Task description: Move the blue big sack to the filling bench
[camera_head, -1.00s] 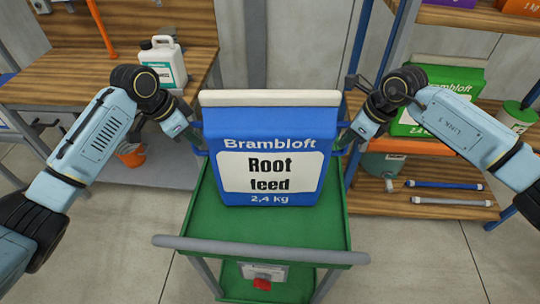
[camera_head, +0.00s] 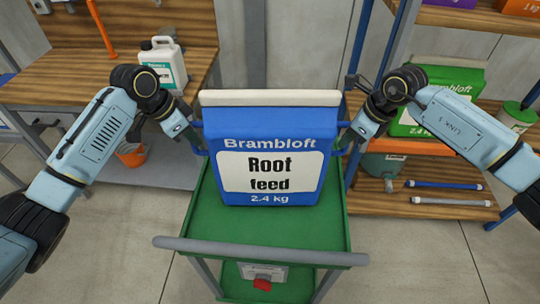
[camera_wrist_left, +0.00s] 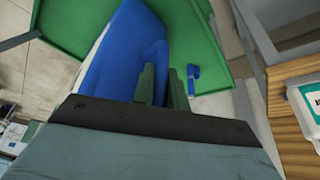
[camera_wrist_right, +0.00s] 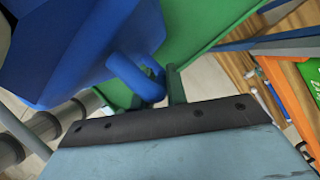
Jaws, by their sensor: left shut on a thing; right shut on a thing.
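The blue big sack (camera_head: 268,135), labelled Brambloft Root feed 2.4 kg, stands upright over the green deck of a cart (camera_head: 250,228). It has a white top seam and a loop handle on each side. My left gripper (camera_head: 198,148) is shut on its left handle, which shows between the fingers in the left wrist view (camera_wrist_left: 163,85). My right gripper (camera_head: 342,148) is shut on its right handle, seen in the right wrist view (camera_wrist_right: 158,82). The wooden bench (camera_head: 60,75) at the left back may be the filling bench; no label shows.
A white jug (camera_head: 163,62) stands on the bench, and an orange bucket (camera_head: 131,155) is below it. The cart's grey handle bar (camera_head: 260,250) faces me.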

